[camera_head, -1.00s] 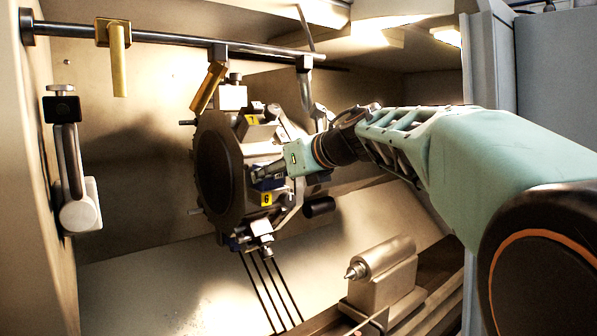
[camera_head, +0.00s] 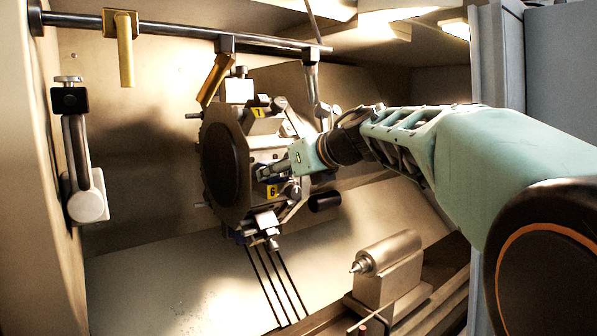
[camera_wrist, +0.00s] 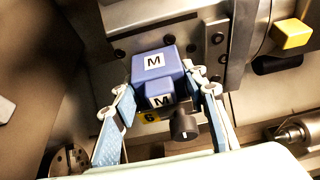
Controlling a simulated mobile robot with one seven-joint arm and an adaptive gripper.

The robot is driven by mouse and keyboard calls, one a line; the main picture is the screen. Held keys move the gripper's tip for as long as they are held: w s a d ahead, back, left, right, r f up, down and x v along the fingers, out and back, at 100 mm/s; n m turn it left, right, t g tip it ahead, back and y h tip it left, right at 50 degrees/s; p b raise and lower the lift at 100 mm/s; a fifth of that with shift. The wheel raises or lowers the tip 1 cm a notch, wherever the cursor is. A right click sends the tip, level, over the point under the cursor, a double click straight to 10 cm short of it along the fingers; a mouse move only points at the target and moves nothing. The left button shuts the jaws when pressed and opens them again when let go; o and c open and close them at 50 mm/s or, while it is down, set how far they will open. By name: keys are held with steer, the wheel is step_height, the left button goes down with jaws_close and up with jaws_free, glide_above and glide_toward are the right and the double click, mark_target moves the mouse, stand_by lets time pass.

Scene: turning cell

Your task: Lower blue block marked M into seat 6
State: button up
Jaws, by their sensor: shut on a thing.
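The blue block marked M (camera_wrist: 153,65) shows in the wrist view between the two fingers of my gripper (camera_wrist: 165,92), with a white M label on its top face and another on its front face. My gripper is shut on it. In the head view my gripper (camera_head: 268,173) is at the right side of the dark turret (camera_head: 222,165), just above the yellow 6 label (camera_head: 272,191) of seat 6. The block is hardly visible there. The 6 label (camera_wrist: 150,117) also shows in the wrist view just below the block. The block's underside and its contact with the seat are hidden.
A dark round knob (camera_wrist: 184,126) sits close to the right finger. Several fittings stick out around the turret. A tailstock (camera_head: 388,268) stands below right, and a rail (camera_head: 170,35) with hanging brass-coloured parts runs above.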

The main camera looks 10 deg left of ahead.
steer(key=shift+f, duration=0.1)
steer(key=o, duration=1.4)
steer(key=shift+f, duration=0.1)
steer(key=shift+d, duration=0.1)
steer(key=v, duration=0.7)
steer(key=shift+s+d+r, duration=0.1)
steer(key=shift+s+r, duration=0.1)
steer(key=shift+r, duration=0.1)
